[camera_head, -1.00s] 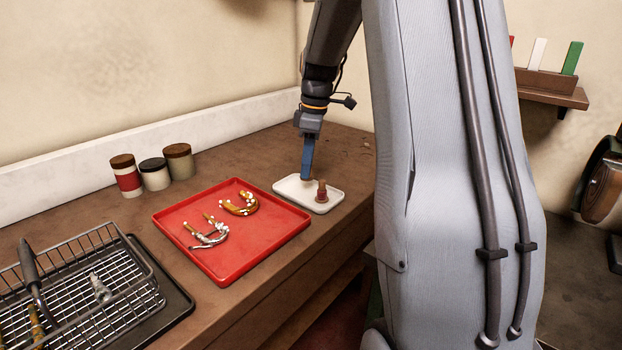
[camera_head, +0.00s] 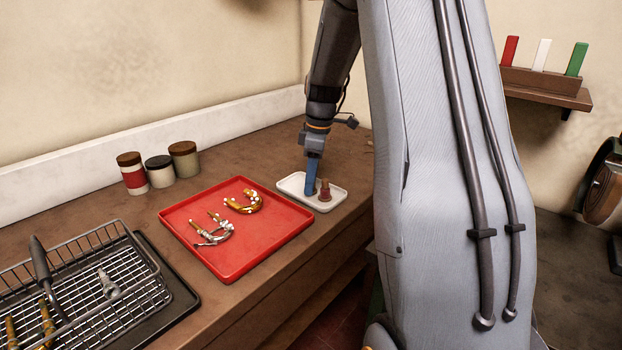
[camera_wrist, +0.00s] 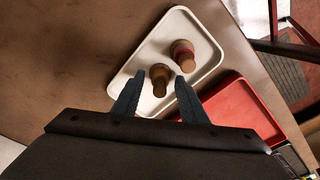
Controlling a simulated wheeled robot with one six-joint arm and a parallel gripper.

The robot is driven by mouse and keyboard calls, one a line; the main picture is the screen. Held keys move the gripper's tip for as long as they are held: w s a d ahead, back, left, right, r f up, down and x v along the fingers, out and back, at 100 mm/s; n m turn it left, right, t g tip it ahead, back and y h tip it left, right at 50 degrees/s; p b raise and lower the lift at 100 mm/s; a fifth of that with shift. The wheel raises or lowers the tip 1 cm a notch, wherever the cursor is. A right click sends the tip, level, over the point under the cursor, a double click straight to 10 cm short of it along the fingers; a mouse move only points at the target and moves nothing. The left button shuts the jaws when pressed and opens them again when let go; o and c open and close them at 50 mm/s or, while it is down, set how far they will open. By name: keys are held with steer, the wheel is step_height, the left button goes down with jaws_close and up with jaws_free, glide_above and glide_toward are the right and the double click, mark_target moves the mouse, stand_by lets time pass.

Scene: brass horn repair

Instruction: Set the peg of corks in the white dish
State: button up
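The white dish (camera_head: 338,190) lies on the bench to the right of the red tray and also shows in the wrist view (camera_wrist: 205,28). A brown peg of corks (camera_wrist: 160,76) stands in it between my fingertips. A second peg (camera_head: 325,190), brown with a reddish part, stands beside it in the dish and also shows in the wrist view (camera_wrist: 183,52). My gripper (camera_head: 310,192) reaches down into the dish. In the wrist view its blue fingers (camera_wrist: 160,82) are apart, with pale dish showing on both sides of the nearer peg. The head view hides that peg behind the fingers.
A red tray (camera_head: 265,245) holds brass and silver curved tubes. A wire basket (camera_head: 90,275) on a dark tray stands at the left front. Several lidded jars (camera_head: 160,172) stand near the wall. Bare bench lies between the jars and the dish.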

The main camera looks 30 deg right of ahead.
mark_target(317, 191)
steer(key=shift+r, duration=0.1)
step_height(317, 191, up, 12)
steer(key=d+b, duration=0.1)
steer(key=b, duration=0.2)
steer(key=shift+s, duration=0.4)
steer(key=shift+s+d, duration=0.1)
stand_by(0.3)
